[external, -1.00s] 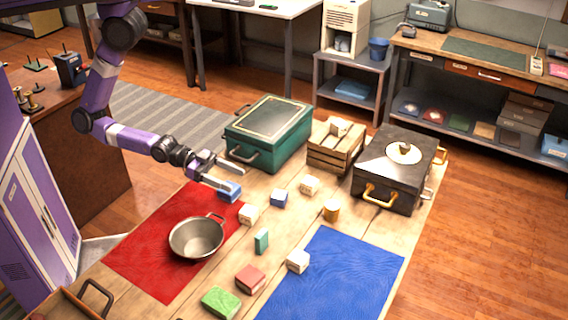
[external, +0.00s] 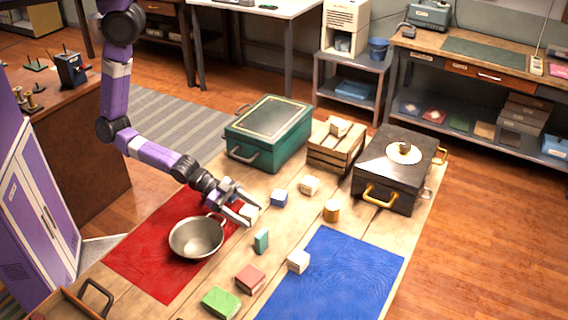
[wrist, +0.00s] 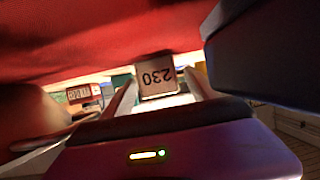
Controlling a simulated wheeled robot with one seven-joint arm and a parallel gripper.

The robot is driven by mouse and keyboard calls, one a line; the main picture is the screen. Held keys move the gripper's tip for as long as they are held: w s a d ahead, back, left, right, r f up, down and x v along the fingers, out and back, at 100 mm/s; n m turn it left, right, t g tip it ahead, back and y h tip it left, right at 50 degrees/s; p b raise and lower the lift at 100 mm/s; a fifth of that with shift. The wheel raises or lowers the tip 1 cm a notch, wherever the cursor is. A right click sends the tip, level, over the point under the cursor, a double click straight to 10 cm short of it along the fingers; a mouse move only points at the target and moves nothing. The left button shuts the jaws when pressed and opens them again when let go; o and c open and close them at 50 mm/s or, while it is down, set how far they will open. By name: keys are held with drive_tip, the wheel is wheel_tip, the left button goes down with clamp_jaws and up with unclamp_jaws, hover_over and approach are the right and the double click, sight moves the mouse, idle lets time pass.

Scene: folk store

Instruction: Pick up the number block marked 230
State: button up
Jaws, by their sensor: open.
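The white block marked 230 (wrist: 157,78) shows upside down in the wrist view, between my two fingers. In the external view a white block (external: 248,213) sits at the right edge of the red cloth, partly hidden by my fingers; its marking cannot be read there. My gripper (external: 249,209) is open and low over the table, its fingertips on either side of this block. It also shows in the wrist view (wrist: 160,86). Whether the fingers touch the block cannot be told.
A metal pot (external: 197,237) stands close by on the red cloth (external: 140,257). A large dark-blue shape (wrist: 265,50) fills the wrist view's right side. The blue cloth (external: 340,275) is mostly bare.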

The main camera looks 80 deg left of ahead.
drive_tip(key=shift+w+d+f, duration=0.1)
drive_tip(key=c, duration=1.3)
drive_tip(key=shift+c, duration=0.8)
